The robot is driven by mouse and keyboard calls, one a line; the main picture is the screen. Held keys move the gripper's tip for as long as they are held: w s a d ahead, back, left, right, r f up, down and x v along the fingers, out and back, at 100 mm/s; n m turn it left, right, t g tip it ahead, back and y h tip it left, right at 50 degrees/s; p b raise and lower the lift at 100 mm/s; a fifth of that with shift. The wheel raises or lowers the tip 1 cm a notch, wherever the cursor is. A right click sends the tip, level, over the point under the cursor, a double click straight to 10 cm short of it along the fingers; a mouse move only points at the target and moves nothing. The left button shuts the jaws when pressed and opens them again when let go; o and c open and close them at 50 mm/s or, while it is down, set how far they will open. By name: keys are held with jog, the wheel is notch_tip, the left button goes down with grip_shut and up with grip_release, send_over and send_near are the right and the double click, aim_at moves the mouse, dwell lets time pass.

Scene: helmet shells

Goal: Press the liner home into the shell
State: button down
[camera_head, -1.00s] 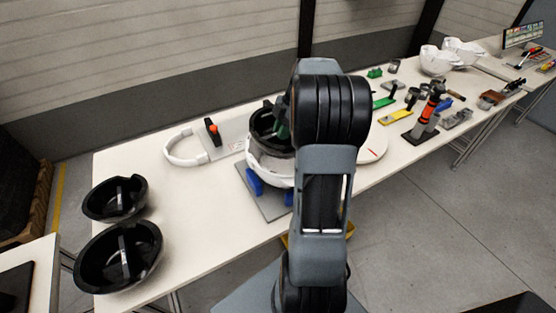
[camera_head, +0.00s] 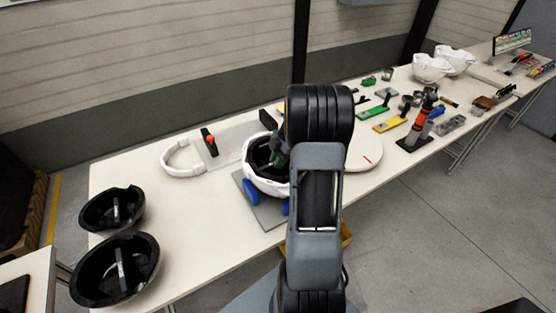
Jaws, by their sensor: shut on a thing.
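The white shell (camera_head: 262,184) sits open side up on a grey plate with blue supports at mid-table. A black liner (camera_head: 256,152) is inside it, its dark wall showing within the white rim. My gripper (camera_head: 279,157) reaches down into the liner and is shut on it; the fingertips are mostly hidden by my arm. My arm also covers the right side of the shell and liner, so I cannot tell whether the liner is fully seated there.
Two black liners, one farther back (camera_head: 112,208) and one nearer (camera_head: 117,268), lie at the table's left end. A white band (camera_head: 182,160) and orange-handled clamp (camera_head: 209,142) lie behind. Tools, a white disc (camera_head: 362,152) and white shells (camera_head: 431,68) occupy the right.

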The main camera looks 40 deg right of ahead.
jog(key=shift+f, duration=0.1)
jog(key=c, duration=1.1)
grip_release()
jog(key=w+b+v, duration=0.1)
jog(key=v, duration=1)
jog(key=s+a+r+m+h, duration=0.1)
jog(key=s+a+r+m, duration=0.1)
jog(key=a+m, duration=0.35)
jog(key=s+a+r+m+h, duration=0.2)
jog(key=a, duration=0.7)
jog(key=s+a+f+m+t+h, duration=0.1)
jog(key=s+a+f+m+t, duration=0.2)
jog(key=s+a+m, duration=0.5)
jog(key=shift+s+a+f+m, duration=0.25)
jog(key=shift+a+m, duration=0.2)
jog(key=shift+a, duration=1)
